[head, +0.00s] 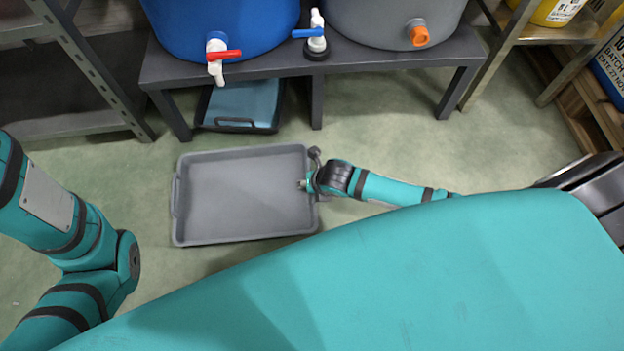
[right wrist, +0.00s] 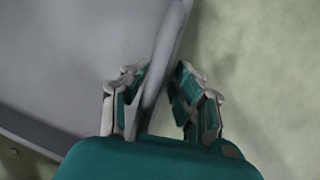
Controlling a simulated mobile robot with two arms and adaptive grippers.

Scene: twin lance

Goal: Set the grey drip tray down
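The grey drip tray (head: 245,195) is empty and looks level, at or close to the floor in front of the bench. I cannot tell whether it touches the floor all round. My right gripper (head: 312,183) is at the tray's right end. In the right wrist view, the fingers of the right gripper (right wrist: 160,90) stand apart on either side of the tray's rim (right wrist: 165,60). A gap shows between the rim and the right finger. My left arm is at the left of the head view, but its gripper is out of view.
A dark tray with a blue inside (head: 243,102) is under the bench. Shelves stand at both sides. Green floor (head: 395,130) is clear on the right.

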